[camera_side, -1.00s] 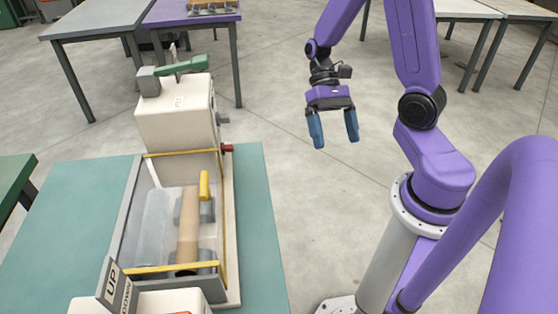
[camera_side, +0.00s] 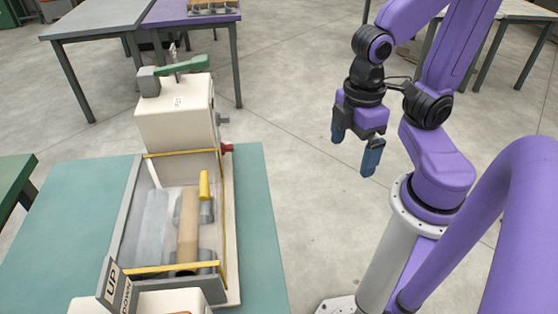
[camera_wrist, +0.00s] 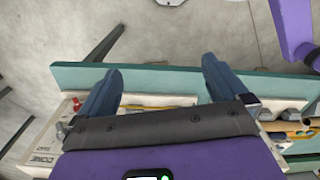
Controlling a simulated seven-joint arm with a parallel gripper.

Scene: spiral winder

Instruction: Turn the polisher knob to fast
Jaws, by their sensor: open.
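The winding machine (camera_side: 175,115) is a cream housing with a trough in front, standing on a teal table. A red knob (camera_side: 227,148) and a grey knob (camera_side: 222,119) stick out from its right side. I cannot tell which control is the polisher knob, and no "fast" mark is readable. My gripper (camera_side: 355,148) is open and empty, in the air right of the table, apart from the machine. In the wrist view my gripper (camera_wrist: 162,68) has its fingers wide apart, with the machine and a small red part (camera_wrist: 73,104) behind them.
A green lever (camera_side: 185,66) lies on top of the housing. A tan roll (camera_side: 188,222) lies in the trough between yellow bars. Open floor (camera_side: 295,170) lies between the teal table (camera_side: 262,220) and my arm.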

